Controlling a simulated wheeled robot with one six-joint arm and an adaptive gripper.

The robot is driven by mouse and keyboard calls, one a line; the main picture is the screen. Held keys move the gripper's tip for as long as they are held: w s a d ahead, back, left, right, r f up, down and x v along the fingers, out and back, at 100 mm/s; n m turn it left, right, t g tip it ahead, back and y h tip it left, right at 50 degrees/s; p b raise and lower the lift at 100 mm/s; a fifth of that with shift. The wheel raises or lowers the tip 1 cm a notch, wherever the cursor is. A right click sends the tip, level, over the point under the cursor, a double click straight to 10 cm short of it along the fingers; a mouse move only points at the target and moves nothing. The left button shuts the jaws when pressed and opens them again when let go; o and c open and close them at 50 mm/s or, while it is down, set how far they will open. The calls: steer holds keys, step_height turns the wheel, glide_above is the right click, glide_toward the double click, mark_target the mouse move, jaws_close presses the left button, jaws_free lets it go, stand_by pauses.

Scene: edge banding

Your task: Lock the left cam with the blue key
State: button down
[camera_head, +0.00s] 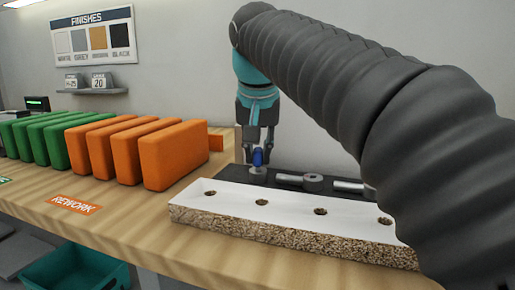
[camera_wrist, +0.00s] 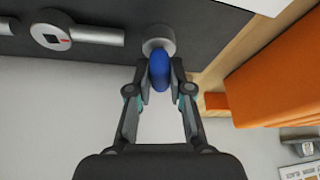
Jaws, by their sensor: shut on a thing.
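My gripper (camera_head: 257,143) points down at the back of the bench and is shut on the blue key (camera_head: 258,157). In the wrist view the blue key (camera_wrist: 160,72) stands between the two fingertips (camera_wrist: 160,75). Its far end meets the grey round left cam (camera_wrist: 158,38), also seen in the head view (camera_head: 257,170). I cannot tell whether the key is seated in the cam. Another cam (camera_head: 313,182) lies to the right on the dark strip; in the wrist view that cam (camera_wrist: 50,30) shows a small red mark on its face.
A white-topped chipboard panel (camera_head: 290,212) with several holes lies in front of the dark strip (camera_head: 230,178). Orange blocks (camera_head: 175,155) and green blocks (camera_head: 60,143) stand on the left. A REWORK label (camera_head: 74,204) lies before them, and a wall is behind.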

steer(key=shift+m+h, duration=0.8)
steer(key=shift+m, duration=1.1)
steer(key=shift+r, duration=3)
steer(key=shift+a, duration=0.1)
